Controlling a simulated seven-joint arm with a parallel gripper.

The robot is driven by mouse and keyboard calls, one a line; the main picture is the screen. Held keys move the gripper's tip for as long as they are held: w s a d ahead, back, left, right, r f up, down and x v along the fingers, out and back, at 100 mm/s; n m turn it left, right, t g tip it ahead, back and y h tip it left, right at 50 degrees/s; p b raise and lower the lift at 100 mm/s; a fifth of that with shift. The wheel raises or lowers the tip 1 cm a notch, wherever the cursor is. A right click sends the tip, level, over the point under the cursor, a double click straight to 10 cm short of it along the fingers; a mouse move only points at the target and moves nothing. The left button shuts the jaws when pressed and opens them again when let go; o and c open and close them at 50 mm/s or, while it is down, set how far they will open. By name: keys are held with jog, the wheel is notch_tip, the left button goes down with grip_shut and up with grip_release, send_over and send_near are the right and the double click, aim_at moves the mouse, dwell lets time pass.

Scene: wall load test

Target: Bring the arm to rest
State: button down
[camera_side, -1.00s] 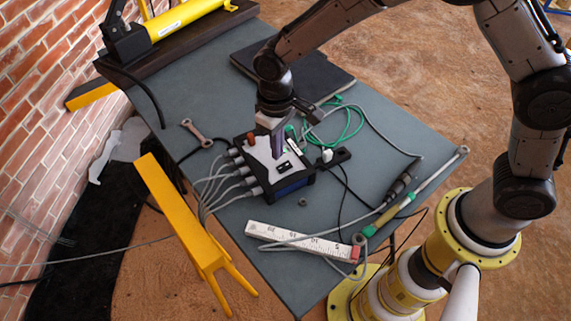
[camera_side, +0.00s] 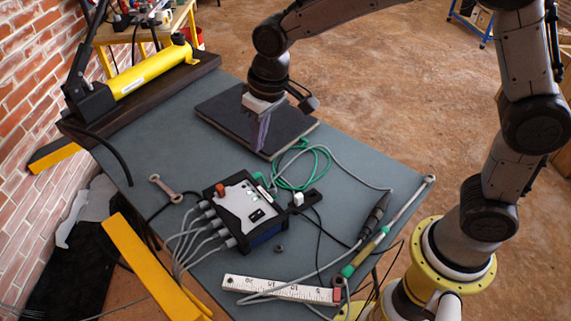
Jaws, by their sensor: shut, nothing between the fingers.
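My gripper (camera_side: 260,134) points down over the dark flat pad (camera_side: 220,112) at the back of the grey table (camera_side: 165,140). Its fingers are together with nothing between them. It is behind the white and black connector box (camera_side: 243,207) and apart from it. I cannot tell how high the fingertips are above the pad. My arm reaches in from the right, arching over the table.
A yellow hydraulic pump (camera_side: 150,70) lies on a dark board at the back left. A wrench (camera_side: 166,188), green cable (camera_side: 322,165), torque tool (camera_side: 385,230) and white ruler (camera_side: 275,289) lie on the table. A brick wall (camera_side: 40,95) stands at left.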

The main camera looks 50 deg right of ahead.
jog(key=s+d+r+m+t, duration=0.2)
jog(key=s+d+r+t, duration=0.2)
jog(key=s+d+r, duration=0.8)
jog(key=s+d+f, duration=0.1)
jog(key=s+f, duration=0.1)
jog(key=s, duration=0.4)
jog(key=s+d+f, duration=0.1)
jog(key=s+f, duration=0.2)
jog(key=s, duration=0.3)
jog(key=shift+s+h, duration=0.2)
jog(key=shift+h, duration=0.2)
